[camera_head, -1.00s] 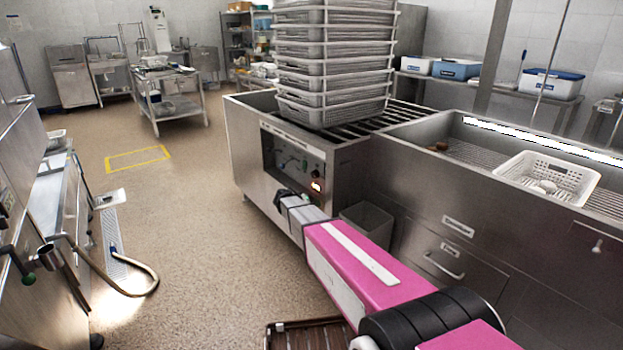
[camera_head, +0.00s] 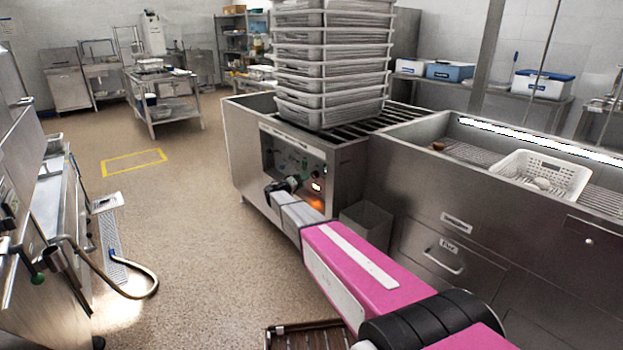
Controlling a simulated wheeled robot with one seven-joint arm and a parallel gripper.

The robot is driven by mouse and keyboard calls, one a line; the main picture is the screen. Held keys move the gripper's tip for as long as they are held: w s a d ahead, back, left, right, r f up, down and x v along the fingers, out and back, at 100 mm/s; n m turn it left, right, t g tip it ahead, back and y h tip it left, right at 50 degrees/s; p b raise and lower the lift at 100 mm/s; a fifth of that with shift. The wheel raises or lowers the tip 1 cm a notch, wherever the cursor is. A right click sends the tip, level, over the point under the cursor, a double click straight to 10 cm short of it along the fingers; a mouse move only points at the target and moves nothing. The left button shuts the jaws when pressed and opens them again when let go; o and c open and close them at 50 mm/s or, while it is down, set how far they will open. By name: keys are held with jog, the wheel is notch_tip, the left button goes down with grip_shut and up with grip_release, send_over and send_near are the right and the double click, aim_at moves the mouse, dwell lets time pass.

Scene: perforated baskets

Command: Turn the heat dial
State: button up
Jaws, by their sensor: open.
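The control panel (camera_head: 284,143) is set into the front of the steel unit (camera_head: 244,150) in the middle of the view. A small dark round knob (camera_head: 316,173), possibly the heat dial, shows at its right side above a lit orange-white indicator. Any marking on it is too small to read. My gripper (camera_head: 277,186), small and dark at the end of my pink arm, is in front of the panel's lower part, left of and below the knob. It appears open and empty. The fingers are hard to make out, and my gripper hides part of the panel's lower edge.
Stacked grey perforated baskets (camera_head: 332,70) stand on the unit's slatted top. A grey bin (camera_head: 367,222) is on the floor beside my forearm. A steel counter with a white basket (camera_head: 540,176) is at right. The floor at left is open, with a hose (camera_head: 150,276) on it.

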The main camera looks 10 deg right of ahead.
aim_at(313, 176)
jog(key=x, duration=0.6)
jog(key=shift+w+d, duration=0.2)
jog(key=c, duration=0.9)
